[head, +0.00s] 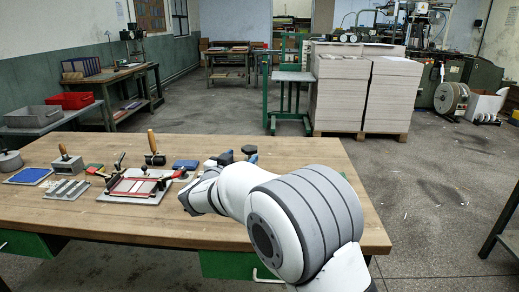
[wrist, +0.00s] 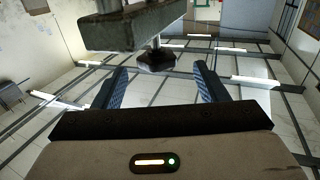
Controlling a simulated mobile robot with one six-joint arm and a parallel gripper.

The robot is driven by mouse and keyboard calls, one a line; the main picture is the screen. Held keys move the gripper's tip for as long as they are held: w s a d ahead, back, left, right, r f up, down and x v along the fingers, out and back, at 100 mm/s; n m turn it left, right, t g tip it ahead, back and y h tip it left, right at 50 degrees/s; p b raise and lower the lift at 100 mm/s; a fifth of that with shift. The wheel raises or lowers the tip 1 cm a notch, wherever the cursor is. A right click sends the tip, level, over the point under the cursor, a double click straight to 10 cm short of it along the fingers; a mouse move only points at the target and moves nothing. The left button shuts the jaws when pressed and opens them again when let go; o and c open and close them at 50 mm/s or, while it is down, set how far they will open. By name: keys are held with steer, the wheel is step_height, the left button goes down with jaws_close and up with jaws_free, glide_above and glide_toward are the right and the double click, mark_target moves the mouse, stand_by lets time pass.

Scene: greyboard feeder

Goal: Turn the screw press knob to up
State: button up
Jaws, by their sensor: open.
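In the wrist view a dark, faceted knob (wrist: 157,62) sits on a short metal stem at the edge of a grey metal block (wrist: 130,27), which I take for part of the screw press. My gripper (wrist: 160,67) is open, with one blue ribbed finger on each side of the knob. The fingers appear apart from it, with a gap on both sides. How far the knob lies beyond the fingertips is hard to judge. In the head view my own arm hides much of the right part of the bench, and I cannot make out the knob there.
The wooden bench (head: 110,222) carries a red-framed board with clamps (head: 135,186), a blue pad (head: 28,175) and a wooden-handled tool (head: 68,162) on its left half. Greyboard stacks (head: 340,92) and a green trolley (head: 289,99) stand behind. Bare bench shows along the front.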

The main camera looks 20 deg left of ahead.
mark_target(252, 145)
steer(key=shift+w+r, duration=0.2)
steer(key=shift+w, duration=0.15)
steer(key=w, duration=0.4)
steer(key=w+d+p, duration=0.1)
steer(key=w, duration=0.2)
steer(key=shift+d, duration=0.1)
steer(key=shift+c, duration=0.5)
steer(key=c, duration=0.9)
steer(key=shift+f, duration=0.1)
